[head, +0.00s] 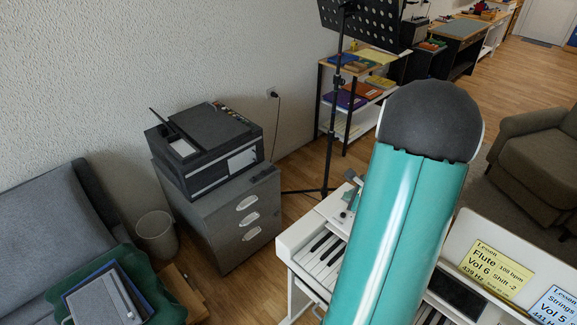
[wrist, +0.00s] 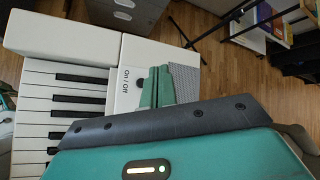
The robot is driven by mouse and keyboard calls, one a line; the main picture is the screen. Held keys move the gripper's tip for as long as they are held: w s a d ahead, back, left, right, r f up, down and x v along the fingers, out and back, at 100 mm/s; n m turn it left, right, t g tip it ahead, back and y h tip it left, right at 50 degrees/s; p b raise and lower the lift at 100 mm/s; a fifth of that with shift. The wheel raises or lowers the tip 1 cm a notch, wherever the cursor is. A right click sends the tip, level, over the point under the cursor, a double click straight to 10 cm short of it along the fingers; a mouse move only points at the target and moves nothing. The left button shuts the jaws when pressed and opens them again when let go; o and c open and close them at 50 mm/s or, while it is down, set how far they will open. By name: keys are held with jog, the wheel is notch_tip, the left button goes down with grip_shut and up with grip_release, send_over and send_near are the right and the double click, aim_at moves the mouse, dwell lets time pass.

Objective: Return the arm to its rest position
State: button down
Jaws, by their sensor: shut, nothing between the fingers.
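My gripper (wrist: 156,86) shows in the wrist view as teal fingers, shut and empty. It appears over the end of the white digital piano (wrist: 65,38), beside the "On / Off" label and a small dark switch (wrist: 140,82). Whether the fingertips touch the piano cannot be told. In the head view, my teal arm reaches across the piano (head: 296,243) and hides much of its keyboard and body.
A black music stand (head: 331,140) stands behind the piano. A printer (head: 208,145) sits on a grey drawer cabinet (head: 232,215) at left, near a waste bin (head: 155,233) and grey sofa (head: 45,225). An armchair (head: 540,160) is at right. Some wooden floor is clear.

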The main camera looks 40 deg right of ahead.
jog(key=w+a+r+n+y, duration=0.2)
jog(key=a+r+n, duration=0.2)
jog(key=a, duration=0.4)
jog(key=w+a+r+n+g+y, duration=0.1)
jog(key=w+a+r+n, duration=0.2)
jog(key=a+r+n, duration=0.3)
jog(key=w+a+r+n+y, duration=0.2)
jog(key=a+r+n, duration=0.1)
jog(key=a, duration=0.6)
jog(key=s+a+r+n+g+h, duration=0.1)
jog(key=s+a+r+n, duration=0.3)
jog(key=s+a+n, duration=0.2)
jog(key=s+a+r+n+g+h, duration=0.1)
jog(key=s+a+r+n, duration=0.4)
jog(key=a+n, duration=0.5)
jog(key=shift+s+a+r+n+h, duration=0.3)
jog(key=shift+s+a+h, duration=0.2)
jog(key=shift+s+a, duration=0.65)
jog(key=shift+s, duration=0.1)
